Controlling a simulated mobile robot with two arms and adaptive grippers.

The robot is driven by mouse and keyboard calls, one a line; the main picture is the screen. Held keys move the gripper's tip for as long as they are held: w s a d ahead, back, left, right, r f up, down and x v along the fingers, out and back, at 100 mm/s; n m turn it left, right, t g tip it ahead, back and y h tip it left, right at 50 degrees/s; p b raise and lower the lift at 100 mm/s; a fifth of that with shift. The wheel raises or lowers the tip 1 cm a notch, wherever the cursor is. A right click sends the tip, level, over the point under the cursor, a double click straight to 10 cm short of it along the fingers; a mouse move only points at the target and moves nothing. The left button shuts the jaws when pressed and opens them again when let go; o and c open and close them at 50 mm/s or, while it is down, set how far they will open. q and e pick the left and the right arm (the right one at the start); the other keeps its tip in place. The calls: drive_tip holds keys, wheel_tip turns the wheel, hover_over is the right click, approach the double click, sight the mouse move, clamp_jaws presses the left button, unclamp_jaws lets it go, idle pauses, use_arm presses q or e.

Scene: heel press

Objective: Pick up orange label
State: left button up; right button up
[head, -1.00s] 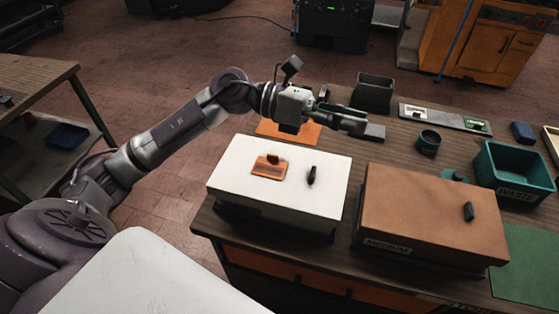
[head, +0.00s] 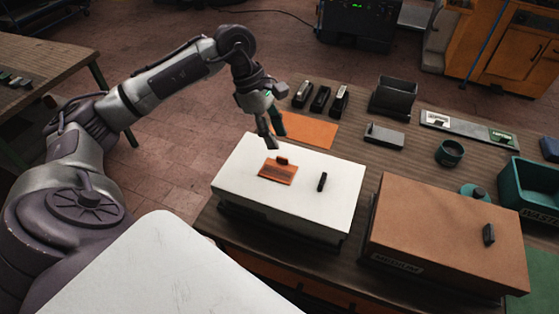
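The orange label (head: 278,173) lies on the top of the white box (head: 330,198), left of that box's black handle (head: 322,182). It has a small raised tab at its far edge. My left gripper (head: 274,141) points down just above the box's far left edge, behind and slightly left of the label. Its fingers look apart, with nothing seen between them. It does not appear to touch the label. My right gripper is not in view.
A brown box (head: 440,225) with a black handle stands to the right.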

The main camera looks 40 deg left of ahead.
sight(287, 159)
use_arm(q)
drive_tip(key=shift+d+f, duration=0.15)
drive_tip(key=shift+f, duration=0.15)
drive_tip(key=p+x, duration=0.2)
drive_tip(key=x, duration=0.1)
drive_tip(key=d+p+x, duration=0.1)
drive_tip(key=shift+s+d+f, duration=0.1)
drive_tip(key=shift+s+f, duration=0.05)
drive_tip(key=shift+s, duration=0.1)
drive_tip(key=shift+f, duration=0.3)
clamp_jaws()
